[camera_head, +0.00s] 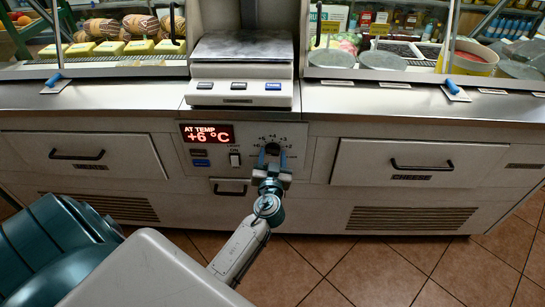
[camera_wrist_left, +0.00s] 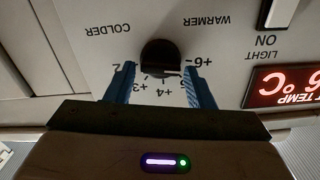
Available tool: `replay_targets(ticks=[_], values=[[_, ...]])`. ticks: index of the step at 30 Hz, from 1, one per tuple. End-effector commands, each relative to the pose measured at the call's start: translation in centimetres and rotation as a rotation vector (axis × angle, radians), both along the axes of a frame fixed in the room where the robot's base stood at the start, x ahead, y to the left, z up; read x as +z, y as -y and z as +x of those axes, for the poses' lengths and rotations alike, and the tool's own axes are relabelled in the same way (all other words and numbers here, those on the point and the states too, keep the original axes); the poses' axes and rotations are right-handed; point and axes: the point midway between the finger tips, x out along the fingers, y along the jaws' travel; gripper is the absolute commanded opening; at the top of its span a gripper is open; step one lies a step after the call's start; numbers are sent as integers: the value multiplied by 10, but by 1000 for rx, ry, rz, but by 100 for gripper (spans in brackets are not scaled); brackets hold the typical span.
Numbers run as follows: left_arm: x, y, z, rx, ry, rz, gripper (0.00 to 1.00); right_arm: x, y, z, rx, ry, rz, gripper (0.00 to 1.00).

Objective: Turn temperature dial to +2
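The temperature dial (camera_head: 272,148) is a black round knob on the front panel of the counter, with +6 to +2 printed around it. In the left wrist view, which is upside down, the dial (camera_wrist_left: 161,55) lies between the two blue fingers, with a gap on each side. Its pointer cannot be made out. My left gripper (camera_head: 272,160) is open in front of the dial; its fingers (camera_wrist_left: 160,80) cover part of the scale in the wrist view. The red display (camera_head: 207,134) reads AT TEMP +6 °C. My right gripper is not in view.
A light switch (camera_head: 235,160) and small buttons (camera_head: 200,162) sit left of the dial. A scale (camera_head: 240,90) stands on the counter above. Drawers with black handles (camera_head: 77,155) flank the panel. The tiled floor (camera_head: 380,270) in front is clear.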

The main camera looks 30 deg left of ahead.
Motion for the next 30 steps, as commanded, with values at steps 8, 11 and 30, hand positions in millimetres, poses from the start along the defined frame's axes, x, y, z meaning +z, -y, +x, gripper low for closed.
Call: replay_targets(ticks=[8,11,30], values=[[0,0,0,0,-1,1,15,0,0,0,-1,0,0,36],[0,0,0,0,-5,9,15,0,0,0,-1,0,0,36],[-2,2,1,-1,-225,367,15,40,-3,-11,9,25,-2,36]])
